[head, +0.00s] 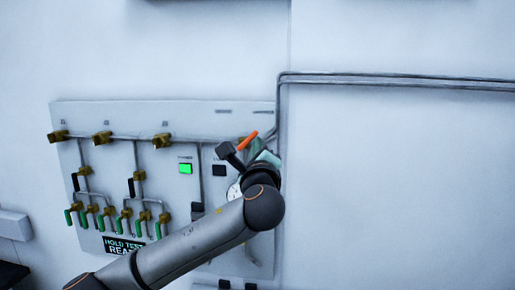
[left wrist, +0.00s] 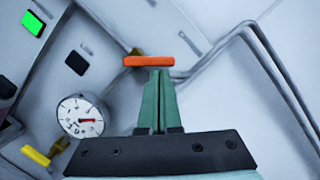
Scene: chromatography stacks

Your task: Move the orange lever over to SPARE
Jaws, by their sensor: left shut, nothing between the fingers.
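The orange lever (head: 247,141) is on the upper right part of the valve panel, partly hidden by my left arm and gripper in the head view. In the left wrist view the orange lever (left wrist: 149,61) lies crosswise just beyond my left fingertips. My left gripper (left wrist: 158,72) is shut and empty, its green fingers together and pointing at the lever's right half. Whether the fingertips touch the lever I cannot tell. The SPARE label cannot be read in either view. My right gripper is in neither view.
The grey panel (head: 190,112) carries a lit green indicator (head: 185,169), brass valves with green and black levers, and a sign reading "HOLD TEST" (head: 124,244). A round gauge (left wrist: 83,115) and a yellow handle (left wrist: 36,155) sit beside my left gripper. Pipes (head: 400,81) run right along the wall.

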